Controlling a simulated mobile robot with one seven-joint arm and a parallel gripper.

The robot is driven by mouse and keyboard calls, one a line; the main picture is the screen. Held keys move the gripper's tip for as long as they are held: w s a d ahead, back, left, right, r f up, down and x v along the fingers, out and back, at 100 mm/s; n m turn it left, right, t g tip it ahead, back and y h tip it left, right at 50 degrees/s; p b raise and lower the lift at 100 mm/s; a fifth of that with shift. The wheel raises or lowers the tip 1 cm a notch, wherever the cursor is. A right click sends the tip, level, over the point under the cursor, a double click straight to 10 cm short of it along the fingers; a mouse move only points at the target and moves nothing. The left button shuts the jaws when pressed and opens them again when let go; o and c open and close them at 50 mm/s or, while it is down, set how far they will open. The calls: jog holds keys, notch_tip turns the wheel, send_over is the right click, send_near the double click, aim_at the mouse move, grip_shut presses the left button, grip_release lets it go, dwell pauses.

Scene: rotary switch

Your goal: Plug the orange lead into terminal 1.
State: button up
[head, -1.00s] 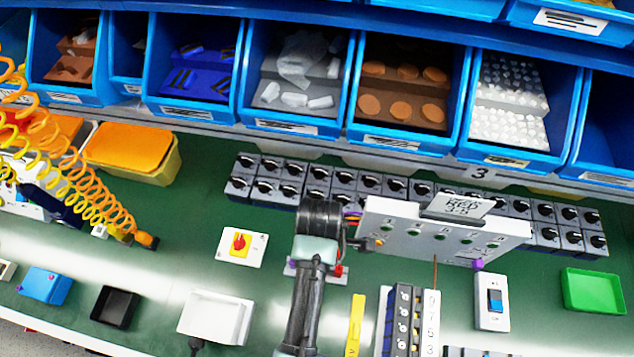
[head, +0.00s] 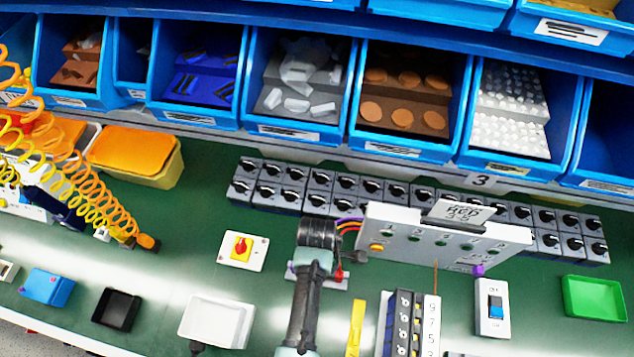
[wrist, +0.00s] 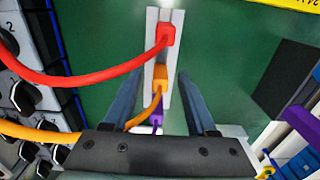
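The orange lead's plug (wrist: 160,77) sits on a narrow pale strip (wrist: 151,45) in the wrist view, between a red plug (wrist: 165,35) and a purple plug (wrist: 156,121). Its orange cable curves off to the lower left. My gripper (wrist: 158,74) is open, with one finger each side of the orange plug and green showing between. I see no contact. In the head view my arm hides most of the strip and the fingers. The white terminal panel (head: 450,243) stands to the right, with several green sockets; I cannot surely read which is terminal 1.
A red lead (wrist: 90,80) arches across the wrist view's left. In the head view, rows of black rotary switches (head: 290,180) stand behind the panel. A white rocker switch (head: 492,308) is at right, a red-yellow switch (head: 241,250) at left.

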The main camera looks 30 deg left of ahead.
grip_shut()
